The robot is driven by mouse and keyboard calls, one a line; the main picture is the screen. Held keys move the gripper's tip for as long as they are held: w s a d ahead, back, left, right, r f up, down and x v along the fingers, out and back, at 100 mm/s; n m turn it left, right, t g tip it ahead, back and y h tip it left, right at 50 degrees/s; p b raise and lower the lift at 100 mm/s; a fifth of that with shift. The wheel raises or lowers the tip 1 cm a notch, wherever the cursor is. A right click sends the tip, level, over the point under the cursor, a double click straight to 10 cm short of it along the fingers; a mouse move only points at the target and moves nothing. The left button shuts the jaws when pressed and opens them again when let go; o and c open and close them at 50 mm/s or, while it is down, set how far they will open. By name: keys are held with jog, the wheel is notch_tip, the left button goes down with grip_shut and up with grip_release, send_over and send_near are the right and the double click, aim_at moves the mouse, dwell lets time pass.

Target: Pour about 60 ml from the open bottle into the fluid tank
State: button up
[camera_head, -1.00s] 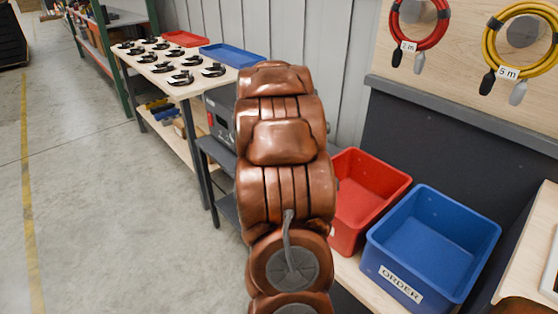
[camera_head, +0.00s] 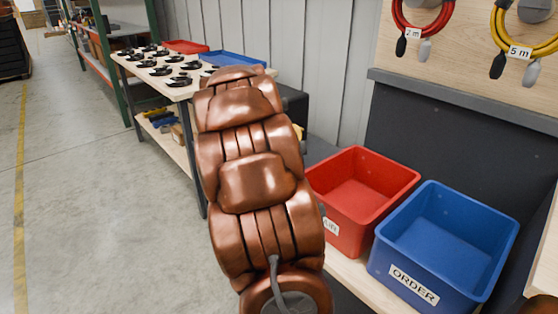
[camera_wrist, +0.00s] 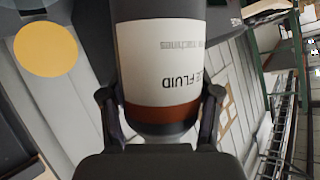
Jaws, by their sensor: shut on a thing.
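In the wrist view a bottle (camera_wrist: 168,58) with a white label reading partly "FLUID" fills the middle. It has a brown band and a dark end towards my gripper (camera_wrist: 160,98). The two dark fingers are shut on its sides. The label text appears upside down in this view. The bottle's mouth, its liquid level and its tilt from vertical cannot be made out. In the head view my arm hides my gripper and the bottle. The fluid tank cannot be made out in either view.
A red bin (camera_head: 354,196) and a blue bin marked ORDER (camera_head: 450,240) stand right of my arm. A table with several black items (camera_head: 165,68) is behind left. A dark box (camera_head: 293,106) shows behind my arm. A yellow disc (camera_wrist: 45,49) shows in the wrist view. Floor at left is clear.

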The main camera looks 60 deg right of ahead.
jog(key=shift+n+g+h, duration=0.3)
jog(key=shift+n+h, duration=0.2)
jog(key=shift+d+f+b, duration=0.2)
jog(key=shift+f+b, duration=7.2)
jog(key=shift+b, duration=1.15)
jog(key=shift+f+b, duration=0.25)
jog(key=shift+b, duration=0.15)
jog(key=n+h+b, duration=0.1)
jog(key=b, duration=0.1)
jog(key=shift+w+a+r+g+b, duration=0.1)
jog(key=shift+w+g+b, duration=0.05)
jog(key=shift+g+b, duration=0.15)
jog(key=shift+w+a+r, duration=0.1)
